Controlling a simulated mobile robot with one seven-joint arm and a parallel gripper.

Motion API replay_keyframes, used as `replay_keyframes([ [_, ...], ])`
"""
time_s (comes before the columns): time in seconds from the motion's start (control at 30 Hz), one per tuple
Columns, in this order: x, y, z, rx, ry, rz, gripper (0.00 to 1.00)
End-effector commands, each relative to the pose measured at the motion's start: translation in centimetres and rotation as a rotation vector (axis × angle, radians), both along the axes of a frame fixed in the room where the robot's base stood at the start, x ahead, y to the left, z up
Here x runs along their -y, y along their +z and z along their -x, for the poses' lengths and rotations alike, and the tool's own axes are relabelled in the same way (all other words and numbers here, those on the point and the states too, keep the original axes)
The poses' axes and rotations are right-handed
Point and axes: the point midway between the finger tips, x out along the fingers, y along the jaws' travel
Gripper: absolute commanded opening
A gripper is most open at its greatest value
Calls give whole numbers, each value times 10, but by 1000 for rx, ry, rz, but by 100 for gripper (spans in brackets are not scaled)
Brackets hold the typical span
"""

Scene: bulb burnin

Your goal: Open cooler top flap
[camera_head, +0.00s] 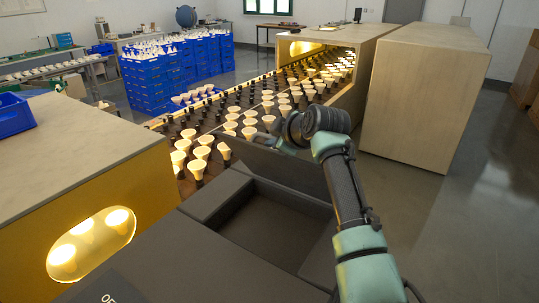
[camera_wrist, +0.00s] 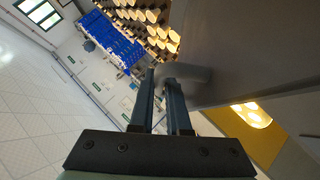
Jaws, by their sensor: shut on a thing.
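The cooler (camera_head: 155,250) is a dark grey box in the foreground of the head view, with a rectangular opening in its top. Its top flap (camera_head: 285,168) stands raised and tilted at the far side of the opening. The flap's grey underside or face also fills the upper right of the wrist view (camera_wrist: 245,50). My gripper (camera_head: 272,132) is at the flap's upper edge. In the wrist view my gripper (camera_wrist: 168,72) is shut on a curved grey handle (camera_wrist: 195,76) on the flap. The inside of the cooler looks dark and empty where it shows.
A conveyor with several glowing bulbs (camera_head: 230,125) runs behind the flap into a beige tunnel (camera_head: 350,60). A beige housing with a lit window (camera_head: 92,245) stands at left. Stacked blue crates (camera_head: 175,72) are at the back. The floor at right (camera_head: 470,220) is clear.

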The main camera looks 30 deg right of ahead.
Motion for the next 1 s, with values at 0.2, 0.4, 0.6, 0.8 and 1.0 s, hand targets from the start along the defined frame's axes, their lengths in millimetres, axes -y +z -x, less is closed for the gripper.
replay_keyframes([
  [0.2,13,6,-8,3,-1,1,0],
  [0.4,18,10,-11,3,0,2,0],
  [0.6,21,11,-12,3,0,2,0],
  [0.8,21,11,-12,2,-1,3,0],
  [1.0,21,11,-12,2,-1,3,24],
])
